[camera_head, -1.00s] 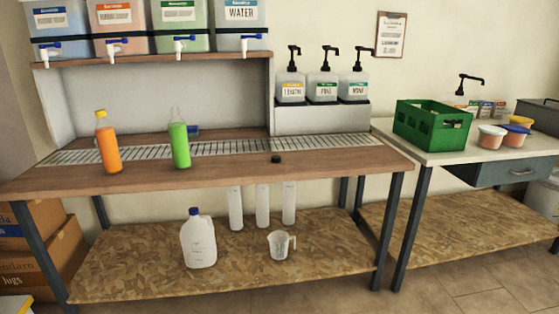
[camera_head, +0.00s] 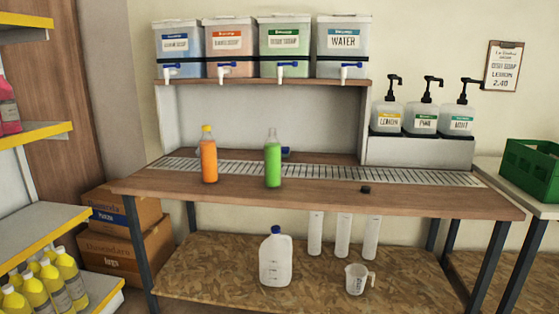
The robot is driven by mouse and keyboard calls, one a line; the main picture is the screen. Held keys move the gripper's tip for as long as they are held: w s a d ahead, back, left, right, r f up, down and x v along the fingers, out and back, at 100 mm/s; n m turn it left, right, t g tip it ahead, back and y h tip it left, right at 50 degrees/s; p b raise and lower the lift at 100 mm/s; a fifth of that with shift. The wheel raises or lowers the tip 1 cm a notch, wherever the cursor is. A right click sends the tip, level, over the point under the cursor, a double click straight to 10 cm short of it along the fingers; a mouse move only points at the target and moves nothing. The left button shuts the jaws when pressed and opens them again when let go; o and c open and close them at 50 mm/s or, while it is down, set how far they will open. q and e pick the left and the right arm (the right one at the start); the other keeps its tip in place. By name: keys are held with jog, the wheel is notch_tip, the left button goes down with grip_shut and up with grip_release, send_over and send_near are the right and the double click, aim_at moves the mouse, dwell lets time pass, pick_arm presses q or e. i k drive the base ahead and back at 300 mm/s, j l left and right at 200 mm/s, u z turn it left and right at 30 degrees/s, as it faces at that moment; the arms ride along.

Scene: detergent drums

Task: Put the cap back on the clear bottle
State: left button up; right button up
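Two clear bottles stand upright on the wooden counter (camera_head: 330,196). One holds orange liquid (camera_head: 209,160) and has a yellow-orange top. The other, a clear bottle with green liquid (camera_head: 273,162), stands to its right with an open-looking clear neck. A small black cap (camera_head: 365,189) lies on the counter to the right of the green bottle, near the front edge. A blue object (camera_head: 286,151) is partly hidden behind the green bottle. Neither of my grippers is in view.
Drums with blue taps, one labelled water (camera_head: 343,45), stand on the upper shelf. Pump bottles (camera_head: 424,118) stand at the right, beside a green crate (camera_head: 532,168). A jug (camera_head: 276,258) and a measuring cup (camera_head: 357,279) stand below. Yellow-edged shelving (camera_head: 45,215) is at left.

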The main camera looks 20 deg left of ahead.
aim_at(273, 148)
jog(key=i+j, duration=1)
jog(key=z, duration=1.8)
jog(key=i+j, duration=0.05)
jog(key=j, duration=0.05)
